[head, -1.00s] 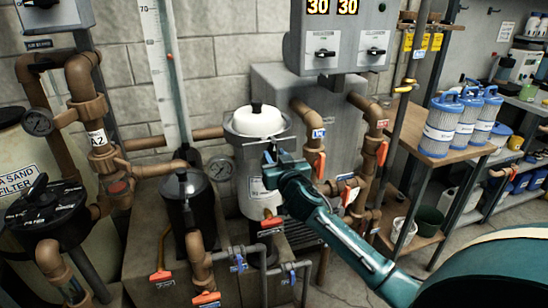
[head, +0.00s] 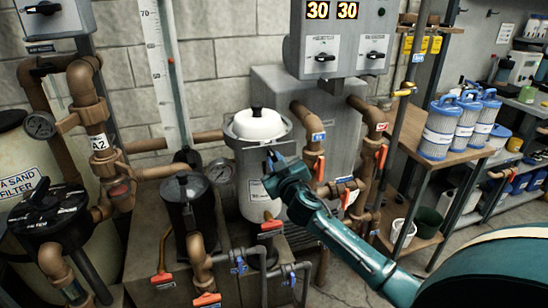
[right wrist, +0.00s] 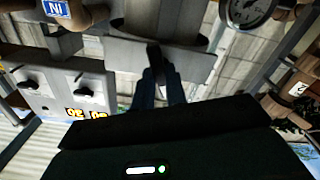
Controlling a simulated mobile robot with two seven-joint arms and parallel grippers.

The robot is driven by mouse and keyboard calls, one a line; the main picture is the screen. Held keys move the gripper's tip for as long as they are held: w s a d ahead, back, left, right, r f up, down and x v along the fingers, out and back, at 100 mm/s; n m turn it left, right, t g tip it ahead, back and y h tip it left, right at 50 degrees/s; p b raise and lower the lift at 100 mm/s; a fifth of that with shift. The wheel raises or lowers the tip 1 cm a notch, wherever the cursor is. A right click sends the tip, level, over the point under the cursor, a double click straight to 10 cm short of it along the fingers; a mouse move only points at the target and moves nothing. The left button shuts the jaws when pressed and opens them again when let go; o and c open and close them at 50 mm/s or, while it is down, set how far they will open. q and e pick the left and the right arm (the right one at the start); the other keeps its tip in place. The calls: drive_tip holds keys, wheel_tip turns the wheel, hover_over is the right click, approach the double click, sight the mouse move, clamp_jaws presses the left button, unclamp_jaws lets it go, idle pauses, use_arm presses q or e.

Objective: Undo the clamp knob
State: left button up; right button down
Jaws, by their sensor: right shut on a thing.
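My right gripper (head: 271,160) is at the front of the grey filter canister (head: 250,185), just below its rim band. In the right wrist view the two fingers (right wrist: 157,82) are closed together on a small dark knob (right wrist: 153,54), which stands out from the canister's grey band. The head view does not show this knob clearly, as the gripper covers it. The canister's white domed lid (head: 258,126) with a black top handle sits in place above the gripper. My left gripper is not in view.
A control box (head: 338,38) hangs above. Brown pipes with orange valve handles (head: 319,168) stand close to the right of the gripper. A pressure gauge (head: 220,171) is beside the canister at left. A black pump pot (head: 187,205) stands at front left.

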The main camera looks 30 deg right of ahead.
drive_tip(key=n, duration=0.2)
drive_tip(key=shift+r+n+p, duration=0.2)
drive_tip(key=shift+n+p, duration=0.1)
drive_tip(key=shift+p, duration=0.05)
drive_tip(key=n+p, duration=0.1)
drive_tip(key=n, duration=0.3)
drive_tip(key=n+p, duration=0.3)
drive_tip(key=n, duration=0.4)
drive_tip(key=n+p, duration=0.1)
drive_tip(key=n, duration=0.3)
drive_tip(key=shift+n+p, duration=0.4)
drive_tip(key=shift+f+n, duration=0.2)
drive_tip(key=shift+n, duration=0.8)
drive_tip(key=n, duration=0.3)
drive_tip(key=shift+n, duration=0.4)
use_arm(q)
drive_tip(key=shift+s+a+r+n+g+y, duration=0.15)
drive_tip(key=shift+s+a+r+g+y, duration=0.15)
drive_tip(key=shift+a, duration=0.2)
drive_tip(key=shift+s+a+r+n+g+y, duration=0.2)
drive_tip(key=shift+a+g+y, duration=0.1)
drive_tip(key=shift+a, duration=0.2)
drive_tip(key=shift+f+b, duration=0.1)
drive_tip(key=shift+b, duration=0.3)
use_arm(e)
drive_tip(key=shift+f, duration=0.1)
